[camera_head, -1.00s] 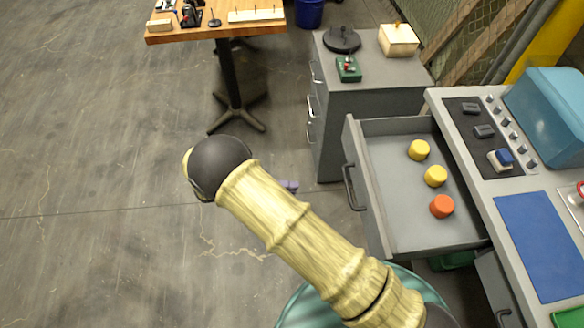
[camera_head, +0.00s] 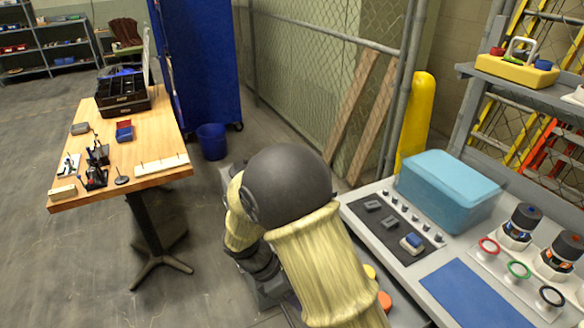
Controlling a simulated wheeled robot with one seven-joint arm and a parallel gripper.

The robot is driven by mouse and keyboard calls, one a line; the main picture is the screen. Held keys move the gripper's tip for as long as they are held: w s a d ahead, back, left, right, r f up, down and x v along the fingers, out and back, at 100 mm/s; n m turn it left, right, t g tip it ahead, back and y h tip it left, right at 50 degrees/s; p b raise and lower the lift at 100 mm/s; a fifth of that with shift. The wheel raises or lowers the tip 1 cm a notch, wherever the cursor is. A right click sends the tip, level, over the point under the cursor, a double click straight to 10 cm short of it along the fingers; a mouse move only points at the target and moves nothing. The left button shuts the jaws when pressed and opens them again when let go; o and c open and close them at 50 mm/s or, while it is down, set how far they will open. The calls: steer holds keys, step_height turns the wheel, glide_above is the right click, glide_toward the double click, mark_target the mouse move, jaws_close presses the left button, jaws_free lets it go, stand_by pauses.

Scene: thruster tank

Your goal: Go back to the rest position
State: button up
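My bamboo-patterned arm rises from the bottom of the head view to a large dark elbow in the middle. Past the elbow it folds back down on the left, ending in dark wrist parts low in the view. My gripper's fingers do not show, so I cannot see whether they hold anything.
Right of my arm is a grey workbench with a blue mat (camera_head: 470,295), a teal box (camera_head: 449,190) and colored rings. A wooden table (camera_head: 150,149) stands left; a blue bin (camera_head: 212,141) is behind. Left floor is clear.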

steer(key=s+d+r+m+t+y+p, duration=0.2)
steer(key=d+r+m, duration=0.4)
steer(key=m, duration=0.5)
steer(key=s+d+r+m+t+y+p, duration=0.1)
steer(key=s+d+r+m+t+y, duration=0.1)
steer(key=d+r+m+y, duration=0.2)
steer(key=d+r+m, duration=0.3)
steer(key=d+m, duration=0.1)
steer(key=m, duration=0.3)
steer(key=shift+d+r+y+p, duration=0.2)
steer(key=shift+d+y+p, duration=0.1)
steer(key=shift+d+p, duration=0.1)
